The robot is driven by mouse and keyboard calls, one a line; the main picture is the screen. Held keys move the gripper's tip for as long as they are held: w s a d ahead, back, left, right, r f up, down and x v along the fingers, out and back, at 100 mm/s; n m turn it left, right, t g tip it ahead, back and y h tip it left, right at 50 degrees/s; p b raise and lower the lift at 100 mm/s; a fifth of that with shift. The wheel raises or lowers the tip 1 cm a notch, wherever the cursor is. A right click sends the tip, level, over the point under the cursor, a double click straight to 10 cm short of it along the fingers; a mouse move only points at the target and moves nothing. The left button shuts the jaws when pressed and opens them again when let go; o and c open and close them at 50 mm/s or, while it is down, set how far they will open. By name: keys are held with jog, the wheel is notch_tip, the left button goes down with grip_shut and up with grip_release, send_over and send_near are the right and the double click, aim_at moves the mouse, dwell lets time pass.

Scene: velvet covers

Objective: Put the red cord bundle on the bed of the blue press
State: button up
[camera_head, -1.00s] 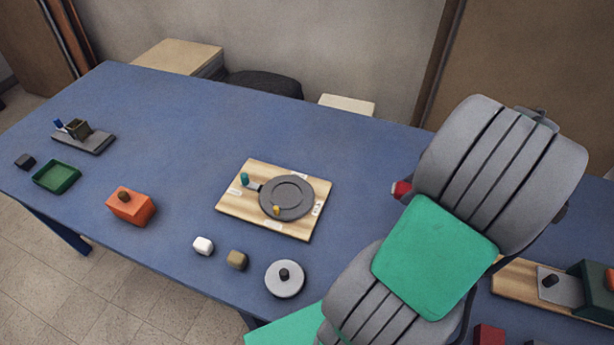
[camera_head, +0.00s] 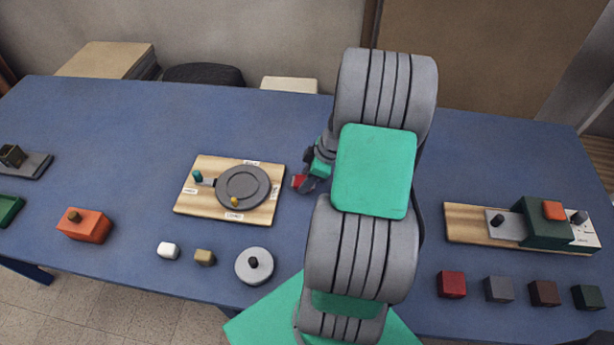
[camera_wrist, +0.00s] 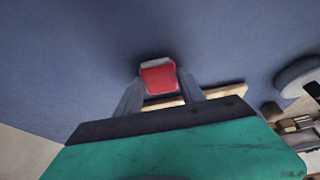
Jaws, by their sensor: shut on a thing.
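My gripper (camera_head: 312,177) is shut on a small red piece (camera_head: 298,182), which appears to be the red cord bundle. It is held above the table, just right of the round-plate board. In the wrist view the red piece (camera_wrist: 158,77) sits between the two fingertips (camera_wrist: 160,88), with a pale edge along its top. No press that is plainly blue shows. A grey stand with a dark box (camera_head: 22,160) is cut off at the left edge. My arm hides part of the table's middle.
A wooden board (camera_head: 190,208) carries a grey round plate with teal and yellow knobs. Another board (camera_head: 470,235) at the right bears a dark green block. An orange block (camera_head: 85,225), a grey disc (camera_head: 254,266) and several small cubes line the front. The back of the blue table (camera_head: 480,145) is clear.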

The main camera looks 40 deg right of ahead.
jog(key=shift+f, duration=0.1)
jog(key=o, duration=1.3)
